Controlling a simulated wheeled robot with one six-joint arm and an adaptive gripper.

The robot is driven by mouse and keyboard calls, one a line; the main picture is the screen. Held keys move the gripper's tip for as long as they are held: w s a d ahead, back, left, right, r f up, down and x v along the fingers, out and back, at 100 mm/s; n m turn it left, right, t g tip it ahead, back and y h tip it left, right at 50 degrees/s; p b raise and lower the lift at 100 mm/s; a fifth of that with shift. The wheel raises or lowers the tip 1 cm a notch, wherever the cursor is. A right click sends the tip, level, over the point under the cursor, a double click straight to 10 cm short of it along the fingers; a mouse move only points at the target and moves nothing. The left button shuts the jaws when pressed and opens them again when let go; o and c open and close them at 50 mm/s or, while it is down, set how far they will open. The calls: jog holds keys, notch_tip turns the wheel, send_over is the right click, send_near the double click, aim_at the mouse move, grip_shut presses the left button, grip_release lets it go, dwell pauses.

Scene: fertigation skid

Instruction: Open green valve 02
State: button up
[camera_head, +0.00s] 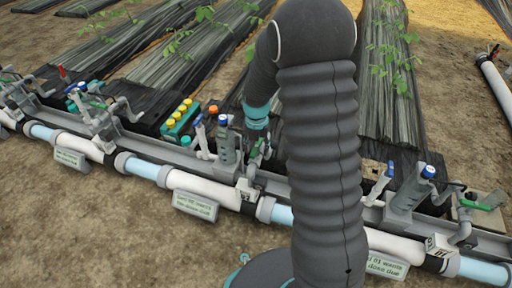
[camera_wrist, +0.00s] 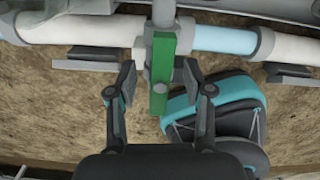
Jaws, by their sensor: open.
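The green valve handle (camera_wrist: 160,75) stands lengthwise between the two fingers of my gripper (camera_wrist: 158,82) in the wrist view. The gripper is open, with a finger on each side and visible gaps to the handle. Above the handle, its grey stem meets the pipe. In the head view my gripper (camera_head: 256,150) is at the middle fitting of the pipe line, partly hidden by my arm. A small tag (camera_head: 243,190) hangs below that fitting; its number is too small to read surely.
Another green-handled valve (camera_head: 486,200) stands at the right, near a tag reading 01 (camera_head: 437,245). Blue-capped grey fittings (camera_head: 227,140) and upright levers stand close left of my gripper. A block with yellow caps (camera_head: 180,117) is farther left.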

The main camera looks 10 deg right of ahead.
notch_tip(320, 180, up, 10)
jog(key=p, duration=0.6)
jog(key=shift+p, duration=0.35)
jog(key=shift+f, duration=0.1)
jog(key=m, duration=0.3)
jog(key=shift+s+m, duration=0.1)
jog(key=shift+m, duration=0.3)
jog(key=shift+s+f+m, duration=0.15)
jog(key=shift+s+m, duration=0.15)
jog(key=shift+m, duration=0.6)
jog(key=s+r+m+t+p, duration=0.1)
jog(key=s+r+m+t, duration=0.4)
jog(key=s+r+m, duration=1.9)
jog(key=shift+s+r+m, duration=0.15)
jog(key=shift+s+m, duration=0.35)
jog(key=shift+s, duration=0.2)
